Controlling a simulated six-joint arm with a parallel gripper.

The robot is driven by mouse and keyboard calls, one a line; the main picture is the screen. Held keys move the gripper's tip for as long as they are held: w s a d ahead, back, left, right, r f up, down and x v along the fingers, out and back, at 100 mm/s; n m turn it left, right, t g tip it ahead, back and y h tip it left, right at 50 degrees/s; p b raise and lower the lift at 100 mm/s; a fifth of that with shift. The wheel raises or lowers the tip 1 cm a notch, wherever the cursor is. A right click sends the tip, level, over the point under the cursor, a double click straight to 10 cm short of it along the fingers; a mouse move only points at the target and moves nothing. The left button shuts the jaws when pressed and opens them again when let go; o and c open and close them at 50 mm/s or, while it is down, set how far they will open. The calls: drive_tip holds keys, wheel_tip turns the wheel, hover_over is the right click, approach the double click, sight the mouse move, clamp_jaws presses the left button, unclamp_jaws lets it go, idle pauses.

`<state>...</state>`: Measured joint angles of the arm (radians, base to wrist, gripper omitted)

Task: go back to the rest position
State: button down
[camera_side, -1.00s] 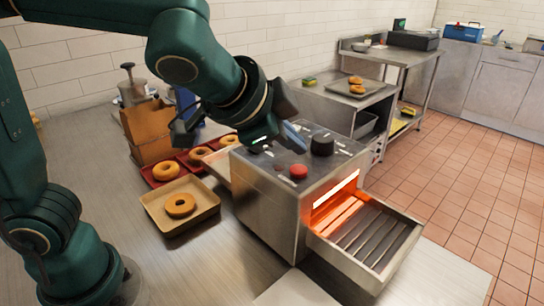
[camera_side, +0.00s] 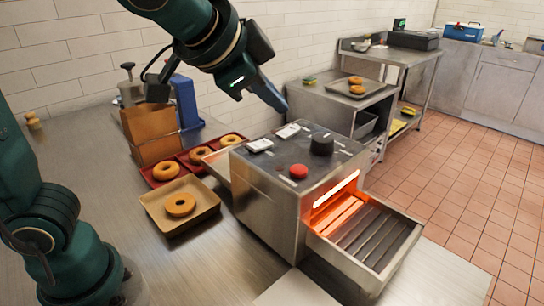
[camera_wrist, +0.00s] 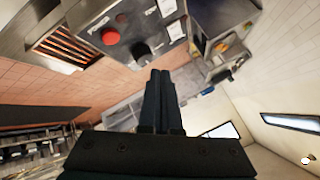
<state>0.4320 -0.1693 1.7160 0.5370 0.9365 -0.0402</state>
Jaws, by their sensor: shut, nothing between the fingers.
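My gripper (camera_side: 280,102) is shut and empty. It hangs in the air above the back of the steel toaster machine (camera_side: 268,205), clear of its top. In the wrist view my gripper's two dark fingers (camera_wrist: 160,78) lie together with nothing between them. The machine's top carries a red button (camera_side: 299,172), a black knob (camera_side: 322,144) and two white switches at the back left. The red button (camera_wrist: 110,36) and black knob (camera_wrist: 141,51) also show in the wrist view. The machine's front opening glows orange above a slatted tray (camera_side: 370,238).
A tan tray (camera_side: 172,228) holds one bagel (camera_side: 180,205). Behind it, a red tray (camera_side: 152,181) holds several bagels. A brown box (camera_side: 150,125) and a blue object (camera_side: 184,100) stand near the wall. A side table with a tray of bagels (camera_side: 356,84) is at the back.

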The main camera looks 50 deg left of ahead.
drive_tip(key=s+a+f+n+g+h, duration=0.1)
drive_tip(key=s+a+f+n+g, duration=0.2)
drive_tip(key=s+f+n, duration=0.3)
drive_tip(key=s+a+f, duration=0.1)
drive_tip(key=s+f, duration=0.3)
drive_tip(key=s, duration=0.4)
drive_tip(key=shift+a, duration=0.4)
